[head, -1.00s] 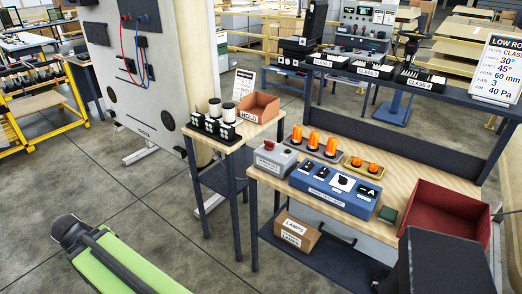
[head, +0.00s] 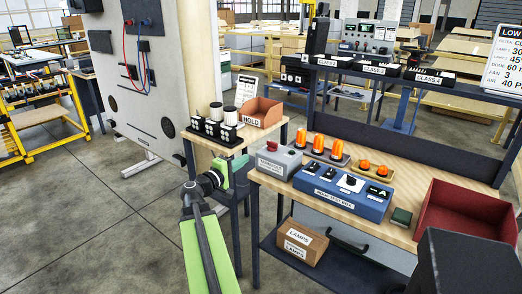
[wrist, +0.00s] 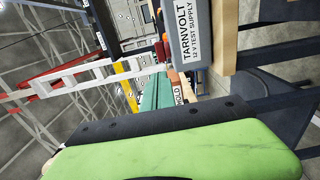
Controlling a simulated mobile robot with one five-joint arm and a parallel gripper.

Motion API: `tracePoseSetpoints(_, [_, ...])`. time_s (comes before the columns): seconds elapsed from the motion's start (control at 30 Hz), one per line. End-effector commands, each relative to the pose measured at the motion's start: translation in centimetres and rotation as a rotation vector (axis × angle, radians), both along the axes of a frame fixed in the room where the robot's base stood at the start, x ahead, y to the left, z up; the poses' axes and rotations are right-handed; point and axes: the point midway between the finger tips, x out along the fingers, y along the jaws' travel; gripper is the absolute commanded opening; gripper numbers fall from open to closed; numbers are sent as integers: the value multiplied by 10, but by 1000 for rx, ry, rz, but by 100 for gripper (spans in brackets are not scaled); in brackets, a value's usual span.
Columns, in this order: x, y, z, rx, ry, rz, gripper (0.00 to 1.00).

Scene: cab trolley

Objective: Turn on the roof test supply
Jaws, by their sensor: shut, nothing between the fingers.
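The roof test supply is a grey box (head: 278,162) with a red knob or button (head: 272,146) on top, at the left end of the wooden bench. In the wrist view the same box (wrist: 205,48) reads "TARNVOLT 12V TEST SUPPLY", turned sideways. Its switch position is too small to tell. My gripper (head: 238,166) is shut and empty, in front of the small side table and left of the supply, apart from it. Its green fingers also show in the wrist view (wrist: 154,104).
A red bin (head: 460,212) is at the right. The side table holds a "HOLD" bin (head: 262,113) and black-and-white parts. Open floor lies left.

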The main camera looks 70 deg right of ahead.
Motion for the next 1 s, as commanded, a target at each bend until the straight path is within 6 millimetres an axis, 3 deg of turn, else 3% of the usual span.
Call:
tracePoseSetpoints(0.17, [-6,-25,0,1,-1,-3,0])
tracePoseSetpoints(0.6, [-28,-113,0,1,-1,-2,0])
tracePoseSetpoints(0.8, [-33,-131,0,1,-1,0,0])
tracePoseSetpoints(1.0, [-34,-133,0,1,-1,1,0])
